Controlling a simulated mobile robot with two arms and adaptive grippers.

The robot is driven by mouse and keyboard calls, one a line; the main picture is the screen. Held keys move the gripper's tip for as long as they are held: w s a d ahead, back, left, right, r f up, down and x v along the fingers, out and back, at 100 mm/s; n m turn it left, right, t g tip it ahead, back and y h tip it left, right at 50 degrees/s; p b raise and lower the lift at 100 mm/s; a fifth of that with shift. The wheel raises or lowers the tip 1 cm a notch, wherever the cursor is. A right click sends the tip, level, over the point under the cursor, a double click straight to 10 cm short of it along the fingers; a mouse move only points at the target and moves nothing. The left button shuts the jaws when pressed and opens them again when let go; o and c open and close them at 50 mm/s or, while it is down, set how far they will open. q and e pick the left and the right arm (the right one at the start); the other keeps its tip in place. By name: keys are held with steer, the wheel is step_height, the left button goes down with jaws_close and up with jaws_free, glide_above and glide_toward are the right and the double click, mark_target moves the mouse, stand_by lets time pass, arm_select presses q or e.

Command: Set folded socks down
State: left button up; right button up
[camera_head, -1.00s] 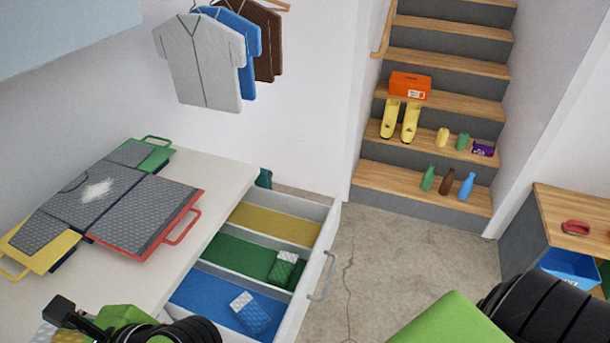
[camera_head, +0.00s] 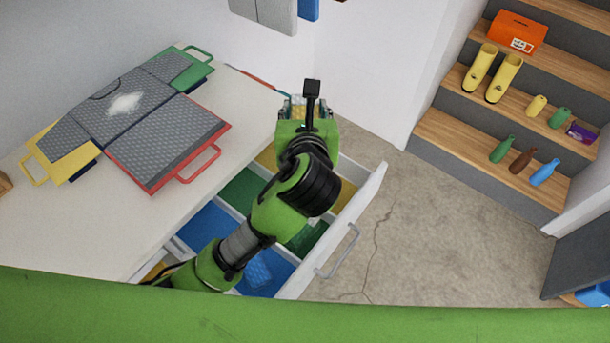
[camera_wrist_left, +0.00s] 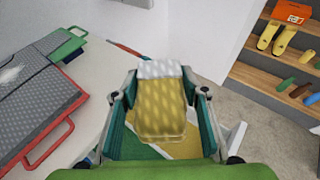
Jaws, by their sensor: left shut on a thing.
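My left gripper (camera_head: 306,105) is shut on a folded pair of yellow socks with a white band (camera_wrist_left: 161,103). In the left wrist view the socks lie between its two fingers, above the drawer. The open drawer (camera_head: 362,205) has yellow (camera_head: 346,192), green (camera_head: 240,190) and blue (camera_head: 207,226) compartments. Green socks (camera_head: 308,240) lie in the green compartment and blue socks (camera_head: 262,270) in the blue one, both partly hidden by my left arm. The yellow compartment is partly hidden by the gripper. My right gripper is not in view.
The white top (camera_head: 110,225) beside the drawer bears a folding board (camera_head: 130,110) with coloured handles. The drawer handle (camera_head: 340,252) sticks out over open floor (camera_head: 430,230). Stairs (camera_head: 470,140) with boots (camera_head: 490,75) and bottles (camera_head: 523,160) stand at the right.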

arm_select(q)
steer(key=w+d+f+m+g+h, duration=0.1)
steer(key=d+f+m+h, duration=0.2)
steer(key=f, duration=0.2)
steer(key=w+d+f+m+h, duration=0.2)
steer(key=f+h, duration=0.1)
steer(key=f, duration=0.2)
steer(key=f+m+h, duration=0.1)
steer(key=f, duration=0.3)
steer(key=a+f+m+g+b, duration=0.1)
steer(key=f, duration=0.4)
steer(key=f+h+b, duration=0.1)
steer(key=f, duration=0.3)
steer(key=shift+a+f+m+h, duration=0.3)
steer(key=shift+a+f+m, duration=0.05)
steer(key=shift+f+m, duration=0.05)
step_height(320, 180, down, 4)
steer(key=shift+r+b, duration=0.2)
steer(key=shift+b, duration=0.4)
steer(key=shift+f, duration=0.2)
steer(key=shift+r, duration=0.1)
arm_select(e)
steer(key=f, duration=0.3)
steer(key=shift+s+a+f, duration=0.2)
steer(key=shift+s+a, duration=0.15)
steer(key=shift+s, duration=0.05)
